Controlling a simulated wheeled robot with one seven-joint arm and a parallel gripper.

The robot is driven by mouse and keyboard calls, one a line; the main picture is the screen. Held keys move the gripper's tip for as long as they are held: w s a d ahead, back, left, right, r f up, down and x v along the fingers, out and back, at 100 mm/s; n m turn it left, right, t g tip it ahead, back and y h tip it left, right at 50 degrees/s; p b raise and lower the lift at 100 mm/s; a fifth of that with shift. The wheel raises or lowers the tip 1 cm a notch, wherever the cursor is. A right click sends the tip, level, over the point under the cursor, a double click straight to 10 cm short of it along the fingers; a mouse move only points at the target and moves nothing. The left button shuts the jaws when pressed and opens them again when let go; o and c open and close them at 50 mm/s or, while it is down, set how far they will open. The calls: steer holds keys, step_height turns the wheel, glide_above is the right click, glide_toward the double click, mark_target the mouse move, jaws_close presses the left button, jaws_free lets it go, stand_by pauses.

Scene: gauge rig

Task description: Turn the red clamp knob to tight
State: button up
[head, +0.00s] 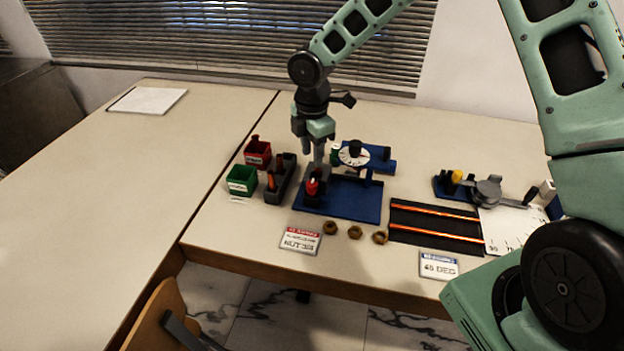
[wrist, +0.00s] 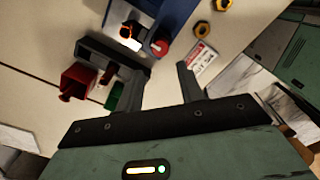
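The red clamp knob (head: 312,187) stands on a dark fixture at the left end of the blue base plate (head: 350,205). In the wrist view a red round part (wrist: 160,47), which looks like this knob, lies beyond the fingertips. My gripper (head: 318,164) is above and close to the knob in the head view, pointing down. In the wrist view my gripper (wrist: 157,72) has its fingers spread wide with nothing between them. Whether a finger touches the fixture is unclear. The knob's tight marking cannot be read.
A dial gauge (head: 354,154) stands behind the plate. A red bin (head: 257,153), a green bin (head: 241,181) and a dark tool rack (head: 280,185) are left. Brass nuts (head: 355,232) and a sign (head: 301,240) lie in front. A black tray with orange rails (head: 436,225) is right.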

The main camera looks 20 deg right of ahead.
mark_target(312, 183)
step_height(312, 183, down, 10)
steer(key=shift+p, duration=0.4)
steer(key=c, duration=0.7)
